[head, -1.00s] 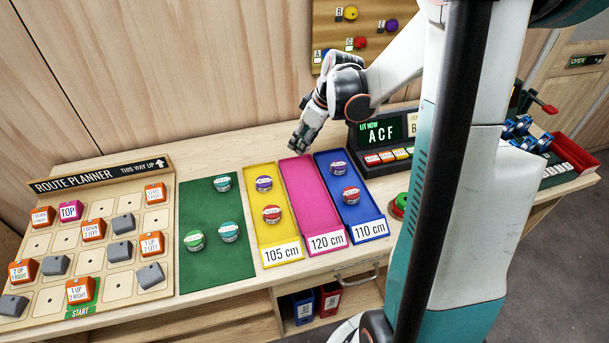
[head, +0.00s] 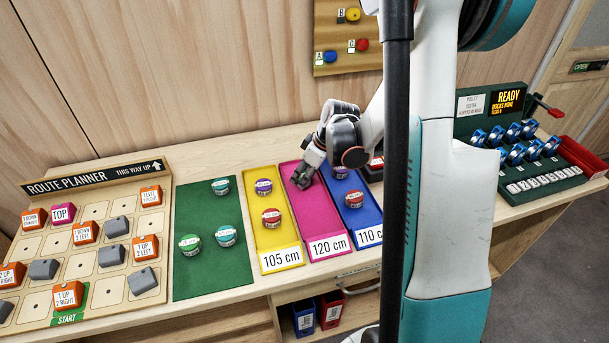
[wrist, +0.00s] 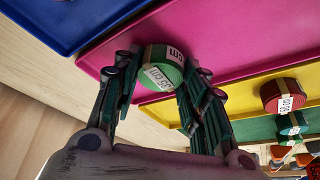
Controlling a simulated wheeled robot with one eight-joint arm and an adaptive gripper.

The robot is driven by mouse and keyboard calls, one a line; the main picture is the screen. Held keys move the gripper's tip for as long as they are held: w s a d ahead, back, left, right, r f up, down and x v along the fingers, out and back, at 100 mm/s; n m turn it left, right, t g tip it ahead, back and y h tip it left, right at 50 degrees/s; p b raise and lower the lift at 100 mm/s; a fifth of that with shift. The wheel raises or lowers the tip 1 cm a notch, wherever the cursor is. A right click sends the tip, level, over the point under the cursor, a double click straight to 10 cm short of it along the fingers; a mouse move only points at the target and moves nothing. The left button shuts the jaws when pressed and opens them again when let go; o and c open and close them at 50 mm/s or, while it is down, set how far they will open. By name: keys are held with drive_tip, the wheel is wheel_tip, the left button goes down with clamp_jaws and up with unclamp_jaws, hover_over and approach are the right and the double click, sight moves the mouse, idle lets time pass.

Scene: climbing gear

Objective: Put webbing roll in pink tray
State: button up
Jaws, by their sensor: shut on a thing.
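My gripper (head: 301,178) is over the middle-back part of the pink tray (head: 320,220), labelled 120 cm. In the wrist view, my gripper (wrist: 165,68) is shut on a green webbing roll (wrist: 157,76) with a white cm label, its number only partly readable. The pink tray (wrist: 235,40) lies beneath the roll and looks bare. I cannot tell whether the roll touches the tray floor. The roll is hidden behind my fingers in the head view.
The yellow tray (head: 285,238), left of the pink one, holds a purple and a red roll. The blue tray (head: 369,216) on the right holds two rolls. The green mat (head: 205,272) bears several rolls. A route planner board (head: 95,225) stands farther left.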

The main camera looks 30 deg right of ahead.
drive_tip(key=o, duration=0.6)
drive_tip(key=shift+f, duration=0.15)
drive_tip(key=o, duration=0.4)
drive_tip(key=shift+o, duration=0.2)
drive_tip(key=p+v, duration=0.4)
drive_tip(key=v, duration=0.8)
drive_tip(key=shift+r, duration=0.25)
